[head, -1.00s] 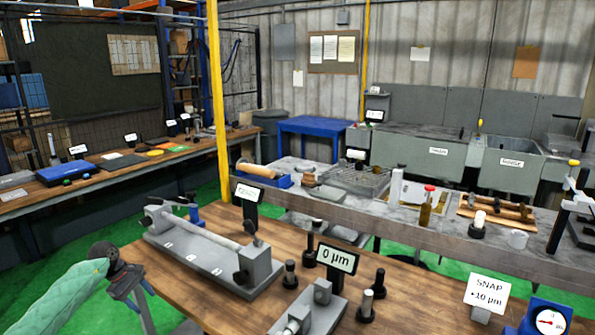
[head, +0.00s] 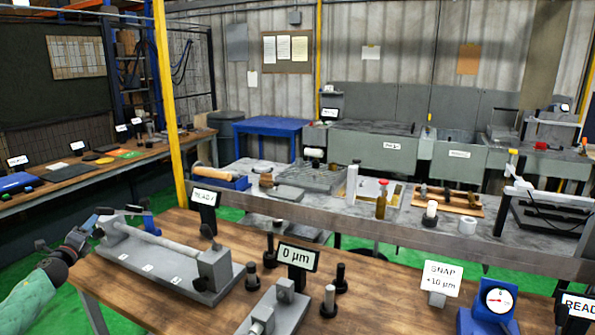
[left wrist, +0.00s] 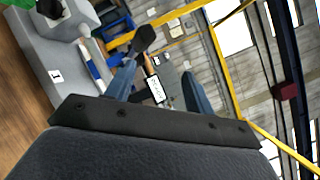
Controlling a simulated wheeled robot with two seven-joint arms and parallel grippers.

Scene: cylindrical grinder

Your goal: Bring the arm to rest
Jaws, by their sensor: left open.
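My left arm, in a green sleeve, comes in from the lower left of the head view. Its left gripper (head: 88,228) is beside the left end of the grey bench fixture with the long bar (head: 160,240), over the near wooden bench edge. Whether it touches the fixture cannot be told. In the left wrist view the two blue-grey fingers (left wrist: 160,78) stand apart with nothing held between them. My right arm and gripper are not in view.
A grey table (head: 400,225) with parts stands behind. Green floor shows at the left.

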